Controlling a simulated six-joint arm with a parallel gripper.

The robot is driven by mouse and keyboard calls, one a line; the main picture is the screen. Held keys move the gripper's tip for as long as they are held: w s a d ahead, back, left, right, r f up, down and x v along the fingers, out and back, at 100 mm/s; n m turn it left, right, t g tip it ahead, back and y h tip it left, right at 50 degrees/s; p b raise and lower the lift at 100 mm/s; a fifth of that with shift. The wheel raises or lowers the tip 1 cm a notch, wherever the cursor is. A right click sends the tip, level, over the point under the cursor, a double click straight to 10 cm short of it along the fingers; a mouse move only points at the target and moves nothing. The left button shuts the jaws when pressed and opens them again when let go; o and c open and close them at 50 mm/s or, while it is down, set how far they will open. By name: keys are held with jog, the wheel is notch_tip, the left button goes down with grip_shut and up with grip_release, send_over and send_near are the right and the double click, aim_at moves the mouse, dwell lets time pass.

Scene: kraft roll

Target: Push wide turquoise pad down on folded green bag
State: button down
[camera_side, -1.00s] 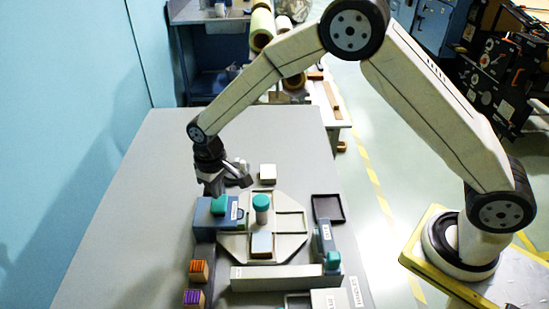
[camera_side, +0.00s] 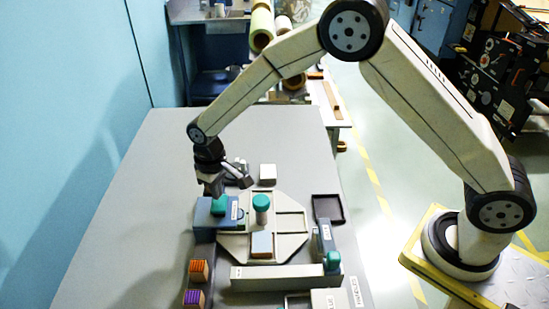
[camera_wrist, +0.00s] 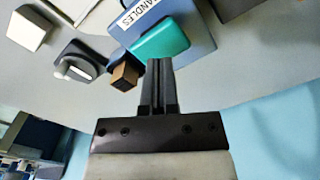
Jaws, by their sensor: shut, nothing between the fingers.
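A wide turquoise pad (camera_side: 219,206) sits on a blue box (camera_side: 206,228) at the left of the work area. In the wrist view the turquoise pad (camera_wrist: 161,40) lies at the edge of the box (camera_wrist: 195,33), which has a "HANDLES" label. My gripper (camera_side: 214,193) is shut and empty, pointing down right over the pad. In the wrist view its fingertips (camera_wrist: 159,62) are at the pad's near edge; I cannot tell whether they touch it. A turquoise-topped post (camera_side: 261,203) stands on the octagonal board (camera_side: 290,243). I cannot make out a folded green bag.
A pale blue block (camera_side: 262,243) lies on the board. A white block (camera_side: 268,172) is behind it, and a dark tray (camera_side: 328,207) is to the right. Orange (camera_side: 198,270) and purple (camera_side: 194,298) striped blocks are at front left. The table's left side is clear.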

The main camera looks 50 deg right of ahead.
aim_at(219, 202)
jog(key=shift+f, duration=1.85)
jog(key=shift+r, duration=3.55)
jog(key=shift+d, duration=0.1)
jog(key=s+d+r+m+t, duration=0.1)
jog(key=s+d+r, duration=0.1)
jog(key=s+d, duration=0.6)
jog(key=s+d+r+m+t, duration=0.1)
jog(key=s+d+r+m, duration=0.1)
jog(key=s+d, duration=0.6)
jog(key=s, duration=0.4)
jog(key=shift+d+r+t, duration=0.15)
jog(key=shift+r+t, duration=0.15)
